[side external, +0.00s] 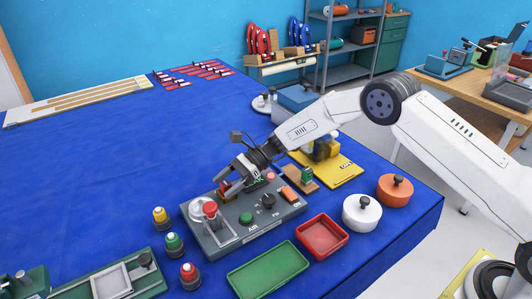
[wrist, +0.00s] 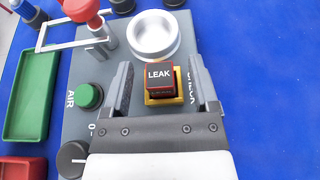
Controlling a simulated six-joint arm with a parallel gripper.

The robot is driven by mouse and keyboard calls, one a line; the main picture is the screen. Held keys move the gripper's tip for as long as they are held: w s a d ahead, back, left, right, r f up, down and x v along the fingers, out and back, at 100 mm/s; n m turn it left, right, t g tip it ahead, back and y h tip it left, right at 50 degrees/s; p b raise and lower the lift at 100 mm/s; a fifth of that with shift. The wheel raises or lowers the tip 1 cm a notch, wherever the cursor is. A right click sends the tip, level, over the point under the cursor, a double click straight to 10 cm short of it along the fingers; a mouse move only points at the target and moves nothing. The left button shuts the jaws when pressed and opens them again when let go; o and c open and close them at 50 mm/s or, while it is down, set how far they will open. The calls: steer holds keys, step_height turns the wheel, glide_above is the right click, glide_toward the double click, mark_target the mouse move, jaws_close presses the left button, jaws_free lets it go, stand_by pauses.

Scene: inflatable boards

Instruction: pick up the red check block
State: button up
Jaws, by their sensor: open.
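The red check block (wrist: 158,76) has a dark top face marked "LEAK" and red edges. It sits in a yellow holder (wrist: 164,101) on the grey control panel (wrist: 190,45). My gripper (wrist: 159,66) is open, with one finger to the left of the block and one to the right, and gaps show on both sides. In the side external view my gripper (side external: 228,178) reaches down over the left back part of the panel (side external: 250,233). There the block is mostly hidden by the fingers.
On the panel, a silver round cup (wrist: 153,36) lies just beyond the block, with a red knob (wrist: 84,8) and a green button (wrist: 89,96) to the left. Green (side external: 268,270) and red (side external: 322,236) trays lie in front. Open blue cloth (side external: 110,150) lies to the left.

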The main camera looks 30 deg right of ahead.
steer(key=shift+x, duration=1.1)
steer(key=shift+r, duration=0.1)
jaws_close()
